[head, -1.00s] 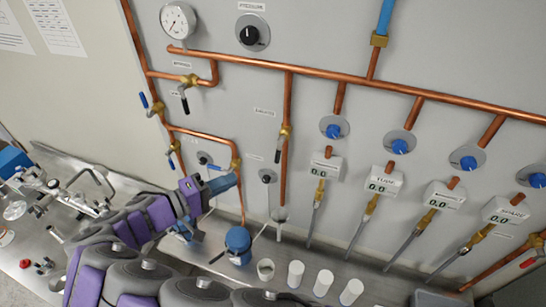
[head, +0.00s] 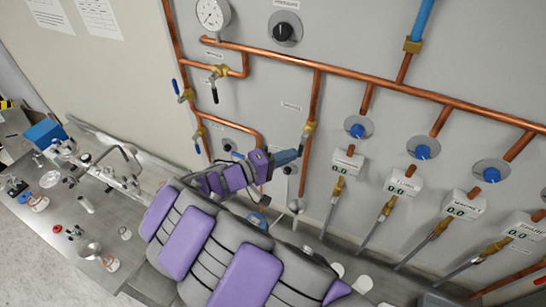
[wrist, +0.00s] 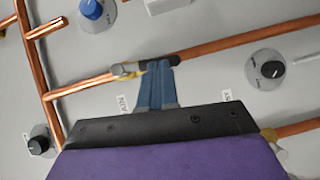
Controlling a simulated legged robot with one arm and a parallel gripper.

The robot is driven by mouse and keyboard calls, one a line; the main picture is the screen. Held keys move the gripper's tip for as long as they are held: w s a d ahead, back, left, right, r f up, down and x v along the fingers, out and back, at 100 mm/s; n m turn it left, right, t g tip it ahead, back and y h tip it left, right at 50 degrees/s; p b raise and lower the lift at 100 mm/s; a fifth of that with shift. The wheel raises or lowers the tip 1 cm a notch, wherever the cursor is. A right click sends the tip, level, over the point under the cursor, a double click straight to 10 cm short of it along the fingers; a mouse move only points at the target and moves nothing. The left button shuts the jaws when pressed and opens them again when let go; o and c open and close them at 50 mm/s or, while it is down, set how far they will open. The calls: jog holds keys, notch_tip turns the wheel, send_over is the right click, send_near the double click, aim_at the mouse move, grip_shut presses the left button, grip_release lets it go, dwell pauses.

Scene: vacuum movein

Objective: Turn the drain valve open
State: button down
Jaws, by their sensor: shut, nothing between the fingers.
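The valve (head: 310,127) by my fingertips is a brass fitting on a vertical copper pipe, with a small wall label at its left that I cannot read for certain. It also shows in the wrist view (wrist: 127,70), where the pipe runs sideways. My gripper (head: 298,151) is shut and empty, its blue fingertips right at this valve. In the wrist view the fingertips (wrist: 156,66) overlap the valve's dark lever (wrist: 172,61) and hide part of it. I cannot tell whether they touch it.
Two blue-handled valves (head: 178,88) and a dark-handled valve (head: 215,82) sit on pipes to the left. Blue knobs (head: 357,129) and white digital meters (head: 347,160) line the wall at right. A metal bench (head: 45,205) with lab gear lies at left.

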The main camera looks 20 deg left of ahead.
jog(key=shift+w, duration=0.25)
jog(key=b, duration=0.1)
jog(key=d+n+b, duration=0.1)
jog(key=b, duration=0.1)
jog(key=shift+w+d+f+t+h, duration=0.1)
jog(key=shift+f+t+h, duration=0.1)
jog(key=shift+t+h, duration=0.15)
dwell(0.4)
